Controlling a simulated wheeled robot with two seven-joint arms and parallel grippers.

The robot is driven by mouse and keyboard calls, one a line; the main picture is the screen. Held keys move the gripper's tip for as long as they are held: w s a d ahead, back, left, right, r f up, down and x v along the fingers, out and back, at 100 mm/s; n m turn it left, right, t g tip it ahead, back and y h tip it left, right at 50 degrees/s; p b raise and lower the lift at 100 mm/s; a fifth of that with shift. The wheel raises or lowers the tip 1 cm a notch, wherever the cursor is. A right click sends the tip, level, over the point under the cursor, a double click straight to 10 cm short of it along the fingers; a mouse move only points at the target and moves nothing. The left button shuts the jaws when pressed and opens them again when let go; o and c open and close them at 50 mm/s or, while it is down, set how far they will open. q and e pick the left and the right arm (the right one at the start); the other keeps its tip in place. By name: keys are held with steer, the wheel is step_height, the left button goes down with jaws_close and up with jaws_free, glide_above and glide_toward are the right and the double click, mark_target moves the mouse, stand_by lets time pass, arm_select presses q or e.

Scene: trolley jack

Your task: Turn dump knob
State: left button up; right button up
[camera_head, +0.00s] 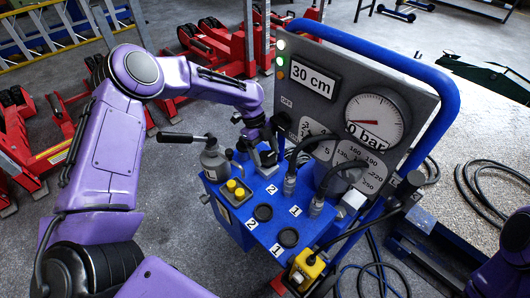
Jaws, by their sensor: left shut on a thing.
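The trolley jack's control unit stands in front of me, with a blue box (224,210) and an upright grey panel (327,98). My left gripper (267,158) reaches in from the left and points down at the back of the blue box's top, in front of the panel. It is shut on the dump knob, which the fingers mostly hide; I cannot tell how far the knob is turned. A grey cylinder with a black-handled lever (180,138) stands just left of the gripper. My right gripper is not in view.
The display (313,80) reads 30 cm; the gauge (374,122) is labelled bar. A blue tube frame (440,88) borders the panel. Red lifting columns (248,50) stand behind.

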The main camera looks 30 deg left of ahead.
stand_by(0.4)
arm_select(q)
steer(key=o, duration=1)
steer(key=shift+o, duration=0.2)
steer(key=shift+r, duration=0.1)
